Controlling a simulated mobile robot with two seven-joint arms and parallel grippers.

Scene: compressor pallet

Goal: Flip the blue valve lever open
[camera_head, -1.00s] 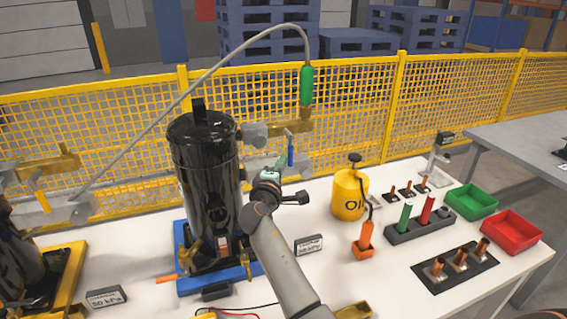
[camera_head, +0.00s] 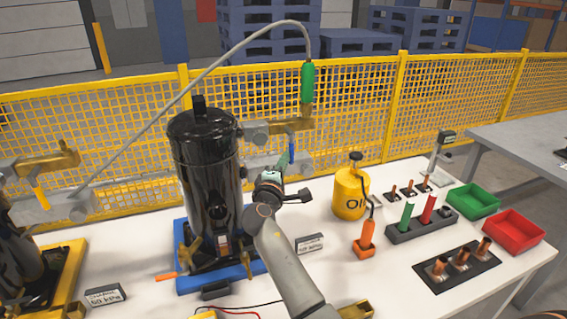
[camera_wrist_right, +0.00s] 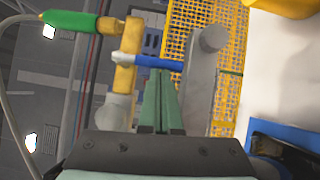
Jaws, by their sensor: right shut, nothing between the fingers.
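The blue valve lever (camera_head: 292,146) hangs down from the brass valve body (camera_head: 297,122), beside the black compressor (camera_head: 208,175). In the right wrist view the lever (camera_wrist_right: 158,63) lies across the picture, running from a pale pivot on the brass fitting (camera_wrist_right: 125,75). My right gripper (camera_head: 285,160) is shut and empty, with its tips close to the lever. In the wrist view the green fingers (camera_wrist_right: 162,80) are pressed together and their tips meet the lever's outline; I cannot tell if they touch. My left gripper is not seen.
A green hose coupling (camera_head: 307,83) stands on the brass fitting, its grey hose arching left. A grey pipe bracket (camera_wrist_right: 205,85) is right of the fingers in the wrist view. A yellow oil can (camera_head: 350,192) stands to the right. Yellow mesh fence (camera_head: 350,105) runs behind.

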